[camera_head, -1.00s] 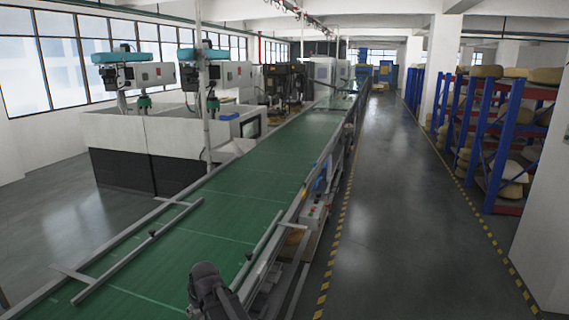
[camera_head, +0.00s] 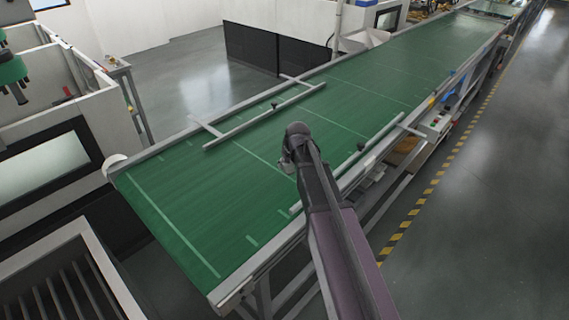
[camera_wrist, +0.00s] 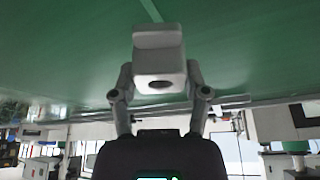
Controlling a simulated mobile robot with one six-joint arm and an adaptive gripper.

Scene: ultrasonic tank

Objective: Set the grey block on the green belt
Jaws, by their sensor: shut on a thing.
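The grey block (camera_wrist: 158,60) is between the fingers of my gripper (camera_wrist: 158,84) in the wrist view, pale and boxy with a dark oval hole in the near face. My gripper is shut on it. The green belt (camera_wrist: 240,45) fills the upper part of that view behind the block; I cannot tell whether the two touch. In the head view, my arm reaches over the near part of the green belt (camera_head: 220,180). There, my wrist hides most of the gripper, and I cannot make out the block.
Metal guide bars lie along the belt's left side (camera_head: 262,116) and right side (camera_head: 372,143). The belt around my arm is bare. A white machine (camera_head: 60,150) stands at left and a slatted metal bin (camera_head: 70,275) at lower left. Open floor (camera_head: 490,200) lies at right.

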